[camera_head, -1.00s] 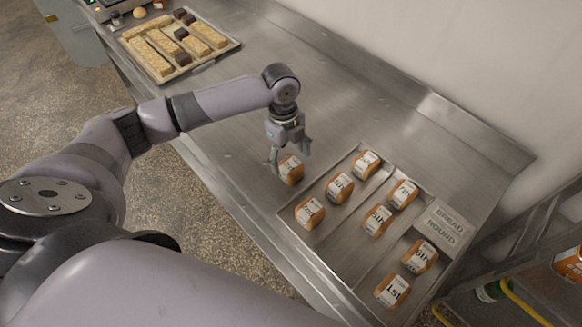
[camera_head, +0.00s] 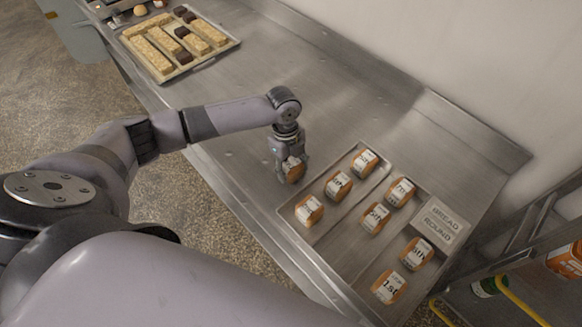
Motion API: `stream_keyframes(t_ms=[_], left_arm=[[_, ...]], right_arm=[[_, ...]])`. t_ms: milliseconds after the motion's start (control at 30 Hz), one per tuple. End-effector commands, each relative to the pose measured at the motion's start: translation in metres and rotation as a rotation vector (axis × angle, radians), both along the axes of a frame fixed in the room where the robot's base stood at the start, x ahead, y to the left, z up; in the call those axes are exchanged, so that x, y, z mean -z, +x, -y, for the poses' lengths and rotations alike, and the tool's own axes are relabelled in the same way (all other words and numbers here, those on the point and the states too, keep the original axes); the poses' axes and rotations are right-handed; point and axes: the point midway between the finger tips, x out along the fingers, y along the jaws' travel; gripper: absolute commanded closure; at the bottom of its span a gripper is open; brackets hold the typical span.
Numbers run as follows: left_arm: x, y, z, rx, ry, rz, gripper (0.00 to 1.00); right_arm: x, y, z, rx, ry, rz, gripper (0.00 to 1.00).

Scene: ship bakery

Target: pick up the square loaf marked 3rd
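A small brown loaf with a white label (camera_head: 295,172) is between the fingers of my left gripper (camera_head: 288,171), just left of the metal tray (camera_head: 331,243). The fingers are closed in on its sides, and its label is too small and covered to read. Several similar labelled loaves sit in the tray. The front one is marked 1st (camera_head: 389,286). Another loaf (camera_head: 309,211) lies in the tray's near left corner, and its mark is not clear. My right gripper is not in view.
A sign reading BREAD ROUND (camera_head: 440,222) is at the tray's right side. A second tray with long pale bars and dark pieces (camera_head: 228,47) stands at the back left. The steel counter (camera_head: 215,105) between the trays is clear. A wall runs along the right.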

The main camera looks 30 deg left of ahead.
Motion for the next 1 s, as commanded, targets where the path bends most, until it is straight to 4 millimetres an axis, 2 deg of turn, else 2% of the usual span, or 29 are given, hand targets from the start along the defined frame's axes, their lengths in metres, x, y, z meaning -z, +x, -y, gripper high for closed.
stream_keyframes(t_ms=[67, 433, 767, 867, 1000], left_arm=[[0.000, 0.000, 0.000, 0.000, 0.000, 0.000, 0.58], [0.000, 0.000, 0.000, 0.000, 0.000, 0.000, 0.82], [-0.004, 0.001, 0.000, 0.000, -0.001, 0.002, 0.82], [-0.012, 0.001, 0.000, 0.001, -0.002, 0.003, 0.82], [-0.032, 0.001, 0.000, 0.001, 0.000, 0.006, 0.82]], right_arm=[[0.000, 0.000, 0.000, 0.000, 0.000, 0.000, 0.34], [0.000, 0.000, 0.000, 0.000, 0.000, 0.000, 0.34], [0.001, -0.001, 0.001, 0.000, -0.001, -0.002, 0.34], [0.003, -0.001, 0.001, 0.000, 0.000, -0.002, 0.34], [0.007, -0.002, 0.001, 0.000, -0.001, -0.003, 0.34]])
